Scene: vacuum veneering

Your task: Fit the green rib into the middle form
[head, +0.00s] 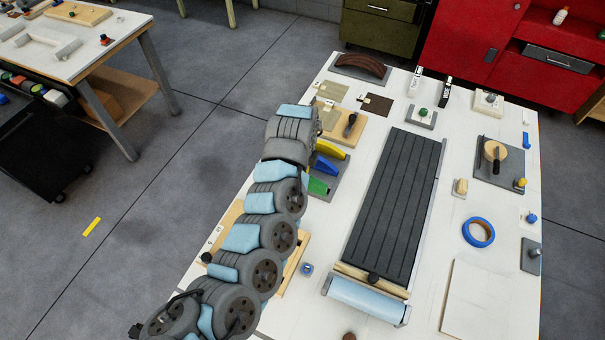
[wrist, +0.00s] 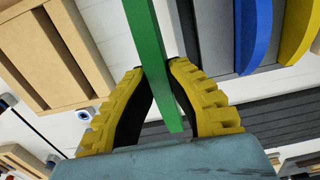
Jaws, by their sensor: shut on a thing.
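The green rib (wrist: 148,45) is a long flat bar between the two yellow fingers of my gripper (wrist: 158,76) in the wrist view. My gripper is shut on it, and its upper end runs out of the picture. In the head view part of the green rib (head: 318,186) shows beside the grey rack (head: 337,181); I cannot tell whether it still touches the rack. My arm hides the gripper there. My arm covers much of the wood in the head view, so I cannot tell which form is the middle one.
A blue rib (head: 326,167) and a yellow rib (head: 330,149) stand in the rack. The long dark slatted bed (head: 396,195) lies to the right, with a light blue roll (head: 366,301) at its near end. Blue tape (head: 478,232) lies farther right.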

